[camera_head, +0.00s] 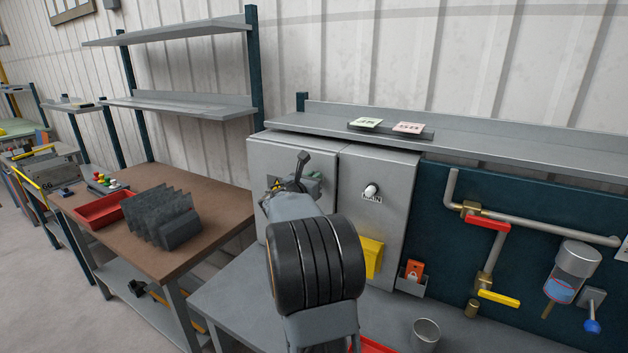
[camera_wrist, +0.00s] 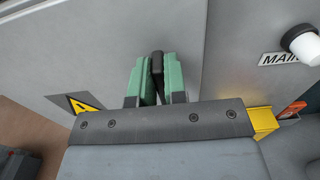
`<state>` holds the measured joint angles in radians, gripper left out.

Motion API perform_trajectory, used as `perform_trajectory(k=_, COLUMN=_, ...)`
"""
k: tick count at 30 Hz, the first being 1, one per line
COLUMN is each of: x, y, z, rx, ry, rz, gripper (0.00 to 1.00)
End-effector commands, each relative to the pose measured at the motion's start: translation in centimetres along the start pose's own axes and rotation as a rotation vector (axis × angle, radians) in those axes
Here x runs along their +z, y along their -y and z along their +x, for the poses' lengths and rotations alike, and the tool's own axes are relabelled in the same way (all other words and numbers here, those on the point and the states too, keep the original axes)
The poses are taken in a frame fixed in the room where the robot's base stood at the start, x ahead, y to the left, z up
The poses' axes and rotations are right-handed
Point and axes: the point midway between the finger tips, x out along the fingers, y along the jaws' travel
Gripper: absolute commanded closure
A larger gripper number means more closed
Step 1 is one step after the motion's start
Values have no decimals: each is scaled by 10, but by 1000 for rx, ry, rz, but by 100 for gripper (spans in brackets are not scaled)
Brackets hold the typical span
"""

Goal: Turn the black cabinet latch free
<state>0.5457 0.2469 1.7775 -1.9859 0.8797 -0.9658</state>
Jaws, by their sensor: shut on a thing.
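The black cabinet latch (camera_head: 302,161) is on the grey cabinet, on the left door near the seam with the right door. In the head view its handle points up, leaning a little right. In the wrist view the latch (camera_wrist: 157,68) shows as a dark upright bar between two green finger pads. My gripper (camera_wrist: 157,82) is shut on it, one pad touching each side. In the head view my gripper (camera_head: 309,179) is at the door, and my wrist hides the door below it. The latch's lower part is hidden.
A white knob (camera_head: 371,191) with a label sits on the right door, and a yellow box (camera_head: 370,257) is below. A grey shelf (camera_head: 470,143) runs above the cabinet. At left, a brown bench (camera_head: 190,248) holds a red tray (camera_head: 103,210) and dark folded parts (camera_head: 160,215).

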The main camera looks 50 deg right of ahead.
Motion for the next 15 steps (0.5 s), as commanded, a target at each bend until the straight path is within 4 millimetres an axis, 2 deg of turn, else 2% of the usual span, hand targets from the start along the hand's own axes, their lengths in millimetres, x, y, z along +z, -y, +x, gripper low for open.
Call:
perform_trajectory(k=8, x=-4, y=1, z=0, rx=0, ry=2, rz=63, gripper=100)
perform_trajectory(k=15, x=-8, y=4, z=0, rx=0, ry=5, rz=241, gripper=100)
